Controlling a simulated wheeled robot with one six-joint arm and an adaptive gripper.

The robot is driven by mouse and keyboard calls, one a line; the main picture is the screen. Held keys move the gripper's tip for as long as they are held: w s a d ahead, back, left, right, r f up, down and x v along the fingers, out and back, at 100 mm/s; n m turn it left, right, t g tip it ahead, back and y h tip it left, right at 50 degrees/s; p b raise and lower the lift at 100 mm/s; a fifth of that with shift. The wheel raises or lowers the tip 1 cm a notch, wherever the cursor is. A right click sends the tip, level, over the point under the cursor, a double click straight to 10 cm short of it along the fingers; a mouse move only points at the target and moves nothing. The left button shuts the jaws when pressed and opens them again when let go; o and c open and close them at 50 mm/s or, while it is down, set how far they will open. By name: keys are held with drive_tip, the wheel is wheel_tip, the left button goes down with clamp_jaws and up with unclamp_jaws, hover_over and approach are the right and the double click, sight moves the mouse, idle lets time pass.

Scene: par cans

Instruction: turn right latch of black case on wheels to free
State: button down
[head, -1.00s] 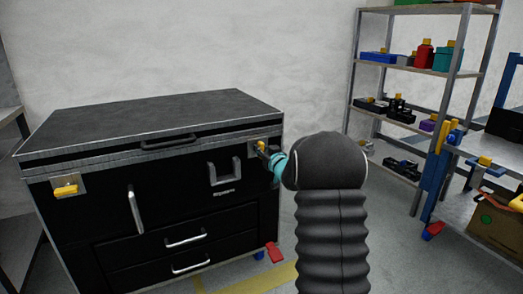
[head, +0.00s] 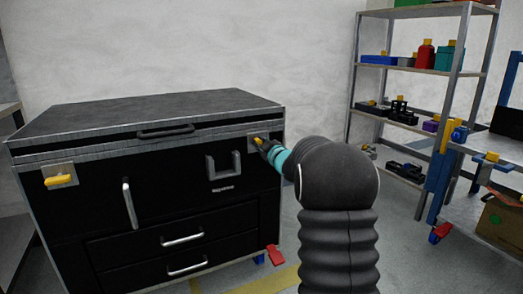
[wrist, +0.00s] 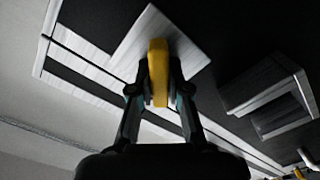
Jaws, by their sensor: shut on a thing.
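The black case on wheels (head: 75,215) stands on the floor at the left in the head view, lid down. Its right latch (head: 258,140) is a yellow handle on a metal plate near the upper right front corner. My gripper (head: 265,147) is at this latch. In the wrist view my gripper (wrist: 158,85) has a dark finger on each side of the yellow handle (wrist: 158,60) and is shut on it. The latch plate (wrist: 190,50) lies behind it, tilted in that view. In the head view my fingers partly hide the handle.
The left latch (head: 60,180) has a yellow handle lying about level. A square handle (head: 222,168) sits left of the right latch, also in the wrist view (wrist: 268,95). A metal shelf (head: 415,65) and a workbench (head: 487,150) stand to the right.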

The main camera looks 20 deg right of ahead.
drive_tip(key=n, duration=0.4)
drive_tip(key=shift+a+n, duration=0.1)
drive_tip(key=shift+n, duration=0.2)
drive_tip(key=n, duration=0.4)
drive_tip(key=shift+f+n, duration=0.15)
drive_tip(key=shift+n, duration=0.15)
drive_tip(key=c, duration=1.1)
unclamp_jaws()
drive_tip(key=s, duration=1.2)
drive_tip(key=shift+d, duration=0.2)
